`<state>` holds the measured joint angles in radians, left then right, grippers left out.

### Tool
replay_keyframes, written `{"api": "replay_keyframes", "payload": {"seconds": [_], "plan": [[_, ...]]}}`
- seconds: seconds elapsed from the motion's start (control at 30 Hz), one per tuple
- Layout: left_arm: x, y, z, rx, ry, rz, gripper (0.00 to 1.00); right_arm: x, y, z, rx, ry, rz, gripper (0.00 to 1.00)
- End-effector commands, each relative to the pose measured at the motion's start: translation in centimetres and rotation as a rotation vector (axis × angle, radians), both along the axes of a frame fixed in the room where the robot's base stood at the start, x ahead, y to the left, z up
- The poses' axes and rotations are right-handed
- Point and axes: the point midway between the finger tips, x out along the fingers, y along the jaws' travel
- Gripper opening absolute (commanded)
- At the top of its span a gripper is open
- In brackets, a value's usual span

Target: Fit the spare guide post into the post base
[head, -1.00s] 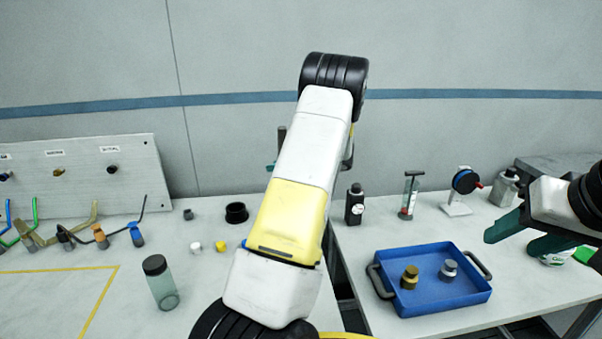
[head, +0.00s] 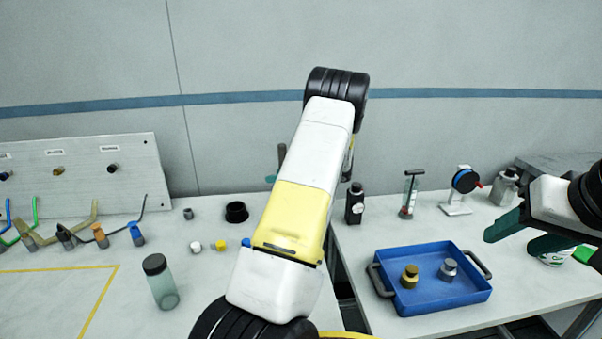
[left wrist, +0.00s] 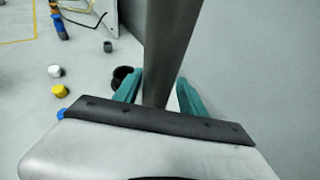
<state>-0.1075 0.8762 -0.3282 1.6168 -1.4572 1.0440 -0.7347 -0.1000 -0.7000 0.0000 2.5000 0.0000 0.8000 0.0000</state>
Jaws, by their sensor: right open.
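My left gripper (left wrist: 160,92) has teal fingers with a long dark grey post (left wrist: 172,45) between them, the spare guide post; it looks gripped, though a narrow gap shows by the right finger. The post's lower end is hidden. In the head view my left arm covers most of this gripper; only a bit of teal finger (head: 282,155) shows. A black hollow ring (head: 237,212), which looks like the post base, stands on the left table; it also shows in the left wrist view (left wrist: 122,77), partly behind the left finger. My right gripper (head: 515,235) is open and empty over the right table.
Near the ring are a small grey cylinder (head: 188,214), white cap (head: 196,247) and yellow cap (head: 221,245). A clear jar (head: 160,283) stands in front. A board with pegs (head: 75,180) is at left. A blue tray (head: 440,306) is on the right table, beyond a gap.

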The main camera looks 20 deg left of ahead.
Motion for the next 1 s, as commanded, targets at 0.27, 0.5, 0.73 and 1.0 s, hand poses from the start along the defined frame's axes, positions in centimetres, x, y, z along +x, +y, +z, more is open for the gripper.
{"api": "replay_keyframes", "payload": {"seconds": [0.27, 0.5, 0.73, 1.0], "plan": [[0.0, 0.0, 0.0, 0.000, 0.000, 0.000, 0.48, 0.0, 0.0, 0.0, 0.000, 0.000, 0.000, 0.52], [0.0, -0.9, 1.1, -0.001, -0.001, -0.004, 0.48, 0.0, 0.0, 0.0, 0.000, 0.000, 0.000, 0.52], [-0.7, -5.5, 3.0, 0.000, -0.001, -0.004, 0.48, 0.0, 0.0, 0.0, 0.000, 0.000, 0.000, 0.52], [-1.4, -9.8, 4.7, 0.000, -0.001, -0.002, 0.48, 0.0, 0.0, 0.0, 0.000, 0.000, 0.000, 0.52]]}}
